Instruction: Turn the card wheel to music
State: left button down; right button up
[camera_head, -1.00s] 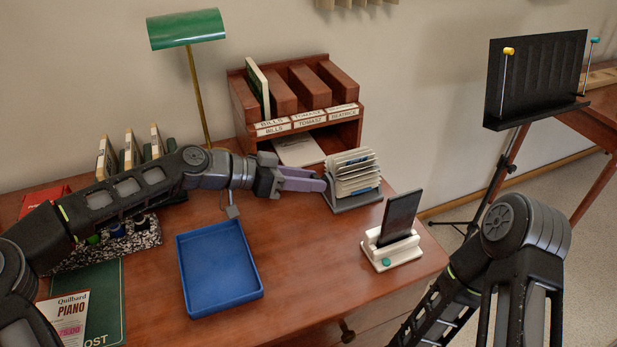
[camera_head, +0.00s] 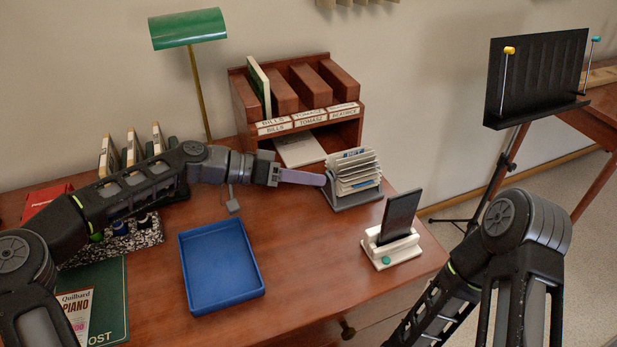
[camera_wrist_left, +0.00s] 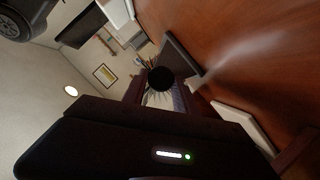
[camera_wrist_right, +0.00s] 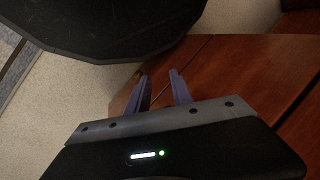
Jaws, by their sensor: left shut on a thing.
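The card wheel (camera_head: 355,172) stands on the desk right of centre, a grey stand with a fan of white cards, some with blue markings. My left gripper (camera_head: 318,179) reaches it from the left, rolled so its purple fingers overlap in the head view, and is shut on the wheel's side knob. In the left wrist view the round black knob (camera_wrist_left: 160,78) sits at the fingertips with card edges fanned around it. I cannot read the tabs. My right gripper (camera_wrist_right: 162,88) is open and empty in the right wrist view; the head view shows only its arm.
A blue tray (camera_head: 262,293) lies left of the wheel. A white stand with a dark tablet (camera_head: 400,215) is at the right front. A wooden sorter (camera_head: 240,100) and a green lamp (camera_head: 187,30) stand behind. A music stand (camera_head: 535,75) is beyond the desk.

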pick_arm(q)
jog(key=c, duration=1)
grip_release()
jog(key=shift+v, duration=3.95)
